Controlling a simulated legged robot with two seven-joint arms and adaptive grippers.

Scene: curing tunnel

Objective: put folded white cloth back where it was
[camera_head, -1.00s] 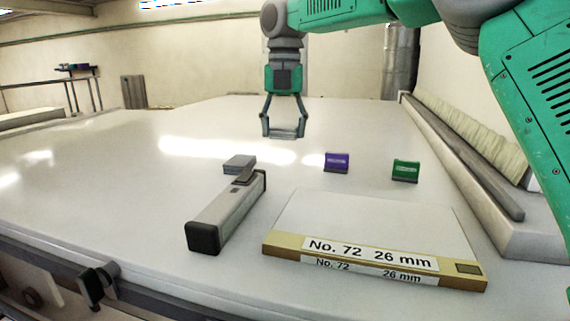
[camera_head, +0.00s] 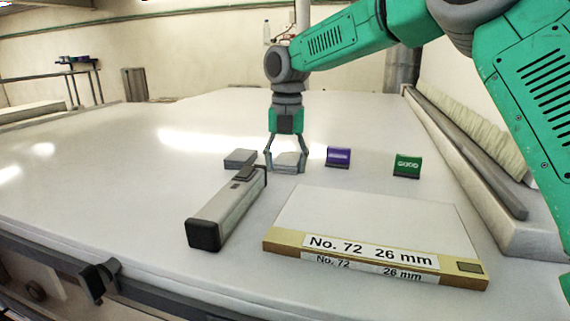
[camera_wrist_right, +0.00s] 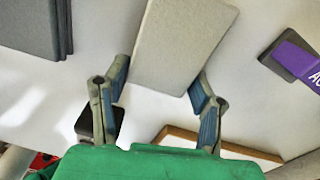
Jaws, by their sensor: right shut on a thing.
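The folded white cloth (camera_head: 288,160) is a flat, pale grey-white slab in the middle of the head view, low over the white table or touching it; I cannot tell which. My right gripper (camera_head: 286,154) points down and is shut on it. In the right wrist view the cloth (camera_wrist_right: 183,42) extends away from between the fingers of my right gripper (camera_wrist_right: 160,92). A darker grey folded stack (camera_head: 240,158) lies just left of it, and it also shows in the right wrist view (camera_wrist_right: 32,28). My left gripper is not in view.
A long grey device (camera_head: 228,208) with a black end lies in front of the grey stack. A purple block (camera_head: 338,157) and a green block (camera_head: 407,166) stand to the right. A flat panel labelled "No. 72 26 mm" (camera_head: 375,225) lies in front. The table's far part is clear.

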